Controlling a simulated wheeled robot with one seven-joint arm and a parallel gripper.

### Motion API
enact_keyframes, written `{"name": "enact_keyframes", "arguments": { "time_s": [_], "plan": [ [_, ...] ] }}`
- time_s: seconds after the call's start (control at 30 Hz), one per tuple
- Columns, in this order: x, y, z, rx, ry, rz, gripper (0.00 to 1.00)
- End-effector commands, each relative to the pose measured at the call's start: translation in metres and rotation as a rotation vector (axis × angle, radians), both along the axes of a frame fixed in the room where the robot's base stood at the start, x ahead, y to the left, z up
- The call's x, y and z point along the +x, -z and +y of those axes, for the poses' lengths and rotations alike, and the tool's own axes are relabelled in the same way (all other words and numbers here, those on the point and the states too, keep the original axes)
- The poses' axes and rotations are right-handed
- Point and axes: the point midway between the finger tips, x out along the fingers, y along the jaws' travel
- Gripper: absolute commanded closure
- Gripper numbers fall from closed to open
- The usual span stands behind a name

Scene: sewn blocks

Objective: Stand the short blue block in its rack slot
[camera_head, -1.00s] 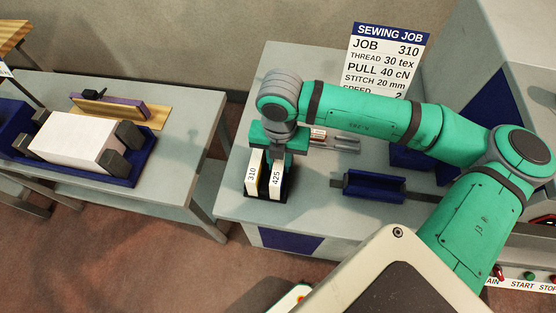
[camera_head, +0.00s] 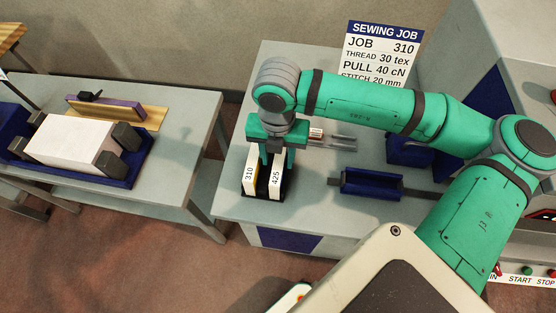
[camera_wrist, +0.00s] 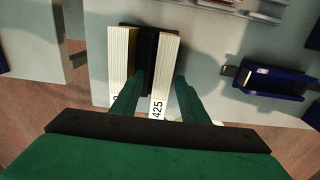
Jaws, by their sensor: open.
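A dark rack (camera_head: 266,192) stands at the left front of the grey bench, with two pale-topped blocks upright in it. The block marked 310 (camera_head: 249,178) is on the left and the block marked 425 (camera_head: 275,182) on the right; they also show in the wrist view (camera_wrist: 119,60) (camera_wrist: 165,68). My gripper (camera_head: 277,158) is open above the rack, its fingers on either side of the 425 block in the wrist view (camera_wrist: 162,78). I cannot tell whether the fingers touch it. No clearly blue block shows in the rack; I cannot pick out the short blue block.
A blue open holder (camera_head: 372,184) sits on the bench right of the rack. A metal fixture (camera_head: 335,140) lies behind. The job sign (camera_head: 383,55) stands at the back. A separate table at left holds a white block (camera_head: 72,140) in a blue tray.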

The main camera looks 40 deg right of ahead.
Motion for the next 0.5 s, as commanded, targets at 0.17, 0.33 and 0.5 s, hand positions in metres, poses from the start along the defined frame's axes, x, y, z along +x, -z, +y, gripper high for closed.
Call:
{"name": "enact_keyframes", "arguments": {
  "time_s": [0.17,0.33,0.5],
  "plan": [
    [0.000,-0.038,-0.001,-0.005,0.001,-0.002,0.60],
    [0.000,-0.069,-0.001,-0.003,0.001,-0.001,0.60],
    [0.000,-0.090,-0.001,-0.001,0.001,0.000,0.60]
  ]
}}
